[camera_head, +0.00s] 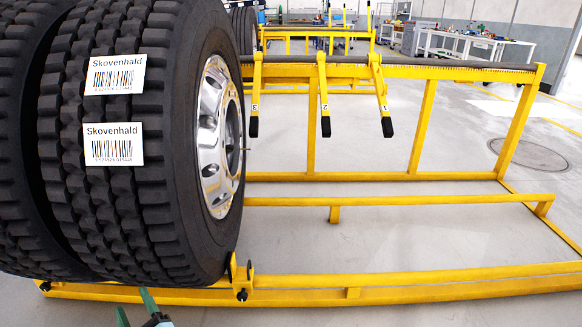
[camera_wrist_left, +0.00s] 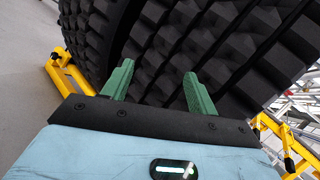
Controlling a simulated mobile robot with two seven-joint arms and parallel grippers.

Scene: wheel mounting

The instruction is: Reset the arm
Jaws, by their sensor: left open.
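My left gripper (camera_head: 134,307) shows at the bottom edge of the head view, low in front of the tyres. In the left wrist view its two green fingers (camera_wrist_left: 157,88) are apart with nothing between them, and dark tyre tread lies beyond them. I cannot tell whether the fingertips touch the tread. My right gripper is not in view. A large wheel (camera_head: 100,200) with two white Skovenhald labels (camera_head: 114,144) and a silver rim (camera_head: 215,135) stands upright on the yellow rack (camera_head: 400,278). A second tyre (camera_head: 18,130) stands beside it at the left edge.
Three yellow levers with black ends, numbered 3, 2 and 1, hang from the rack's upper bar (camera_head: 440,70). A yellow stop bracket (camera_head: 241,277) stands by the wheel's lower right. The rack's right part is empty. Workbenches (camera_head: 470,50) stand far behind.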

